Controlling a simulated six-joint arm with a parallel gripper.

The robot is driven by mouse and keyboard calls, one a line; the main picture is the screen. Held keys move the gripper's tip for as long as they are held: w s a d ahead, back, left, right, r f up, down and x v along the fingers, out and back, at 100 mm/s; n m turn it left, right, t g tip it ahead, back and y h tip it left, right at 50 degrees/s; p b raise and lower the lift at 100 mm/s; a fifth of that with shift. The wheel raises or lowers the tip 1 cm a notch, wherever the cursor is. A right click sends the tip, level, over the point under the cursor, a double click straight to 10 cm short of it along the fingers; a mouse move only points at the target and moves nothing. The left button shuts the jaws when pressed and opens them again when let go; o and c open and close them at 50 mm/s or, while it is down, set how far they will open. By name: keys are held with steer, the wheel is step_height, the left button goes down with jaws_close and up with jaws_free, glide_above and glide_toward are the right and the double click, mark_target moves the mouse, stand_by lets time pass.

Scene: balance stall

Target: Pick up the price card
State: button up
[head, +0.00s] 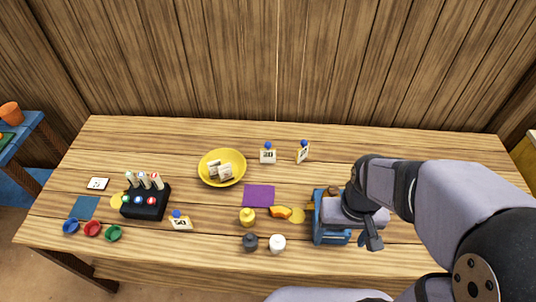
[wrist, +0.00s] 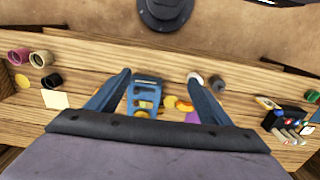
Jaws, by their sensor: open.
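Several cards could be the price card. A white card marked 20 with a blue knob (head: 268,155) stands at the back middle. A similar angled card (head: 303,153) stands to its right. A card that seems to read 50 (head: 180,223) leans near the front left. My gripper (head: 372,240) is open and empty, over the right part of the table by the blue crate (head: 318,232), away from these cards. In the wrist view its fingers (wrist: 158,78) spread on either side of the crate.
A yellow bowl (head: 222,181) holds pale blocks. A black holder (head: 146,205) with upright pieces, colored cups (head: 92,228), a purple mat (head: 258,187), a yellow weight (head: 247,223) and dark and white pots (head: 278,243) stand about. My arm hides the table's right side.

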steer(key=w+a+f+m+t+y+b, duration=0.1)
steer(key=w+a+f+m+t+b, duration=0.3)
steer(key=w+f+b, duration=0.45)
steer(key=m+t+b, duration=1.4)
steer(key=m+b, duration=1.8)
steer(key=b, duration=0.3)
glide_above(268, 152)
steer(key=s, duration=0.3)
step_height(268, 152, down, 7)
steer(key=shift+h, duration=0.3)
step_height(268, 152, down, 7)
steer(key=shift+f, duration=0.2)
steer(key=shift+w+f, duration=0.15)
steer(key=shift+f, duration=0.1)
steer(key=shift+w, duration=0.65)
